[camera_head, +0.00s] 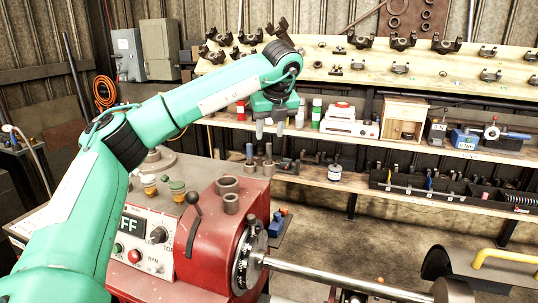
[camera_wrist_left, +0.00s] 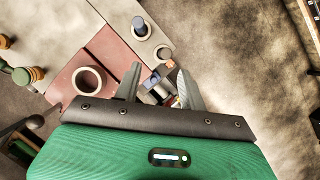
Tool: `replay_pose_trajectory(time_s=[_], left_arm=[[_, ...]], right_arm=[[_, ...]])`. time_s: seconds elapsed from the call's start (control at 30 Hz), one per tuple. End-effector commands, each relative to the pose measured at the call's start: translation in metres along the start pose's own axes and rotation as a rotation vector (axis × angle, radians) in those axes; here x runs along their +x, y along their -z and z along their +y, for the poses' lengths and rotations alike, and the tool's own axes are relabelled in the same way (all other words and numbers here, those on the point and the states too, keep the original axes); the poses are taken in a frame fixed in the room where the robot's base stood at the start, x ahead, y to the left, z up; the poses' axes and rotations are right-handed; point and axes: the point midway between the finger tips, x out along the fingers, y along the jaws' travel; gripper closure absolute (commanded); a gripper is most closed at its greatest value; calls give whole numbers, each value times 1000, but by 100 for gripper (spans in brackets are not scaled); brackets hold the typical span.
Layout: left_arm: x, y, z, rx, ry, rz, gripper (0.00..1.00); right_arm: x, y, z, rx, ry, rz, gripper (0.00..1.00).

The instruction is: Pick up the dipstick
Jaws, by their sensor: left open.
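My left gripper (camera_head: 269,130) is open and empty, pointing down above the rear of the red lathe headstock (camera_head: 222,245). In the left wrist view its two grey fingers (camera_wrist_left: 159,75) stand apart. Between and beyond them, a small blue block (camera_wrist_left: 154,88) and a small orange-topped piece (camera_wrist_left: 169,66) show. The same blue piece (camera_head: 276,226) and orange piece (camera_head: 283,211) sit beside the headstock in the head view, well below the gripper. I cannot tell for certain which piece, if any, is the dipstick. My right gripper is not in view.
A chuck holds a long metal shaft (camera_head: 340,280) running right. Grey cylinders (camera_head: 228,186) and a black lever (camera_head: 193,215) rise from the headstock. Behind stand wooden shelves (camera_head: 440,78) with several parts and boxes. Open floor lies between shelves and lathe.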

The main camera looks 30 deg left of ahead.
Motion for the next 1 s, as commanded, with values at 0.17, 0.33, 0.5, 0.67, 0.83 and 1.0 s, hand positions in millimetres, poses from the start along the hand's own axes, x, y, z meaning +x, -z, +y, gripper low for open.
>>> replay_pose_trajectory(time_s=[0.17, 0.33, 0.5, 0.67, 0.83, 1.0], left_arm=[[25, 0, 0, 0, -2, 1, 59], [34, 0, -1, 1, 1, 1, 59], [50, 1, -1, 2, -1, 2, 59], [73, 3, -2, 1, -2, 3, 59], [84, 4, -2, 0, 1, 1, 59], [85, 4, -2, 0, 1, 1, 59]], right_arm=[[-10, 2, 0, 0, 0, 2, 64], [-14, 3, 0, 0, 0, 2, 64], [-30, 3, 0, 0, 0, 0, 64], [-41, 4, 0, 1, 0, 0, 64], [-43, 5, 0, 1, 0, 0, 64], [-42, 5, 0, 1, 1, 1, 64]])
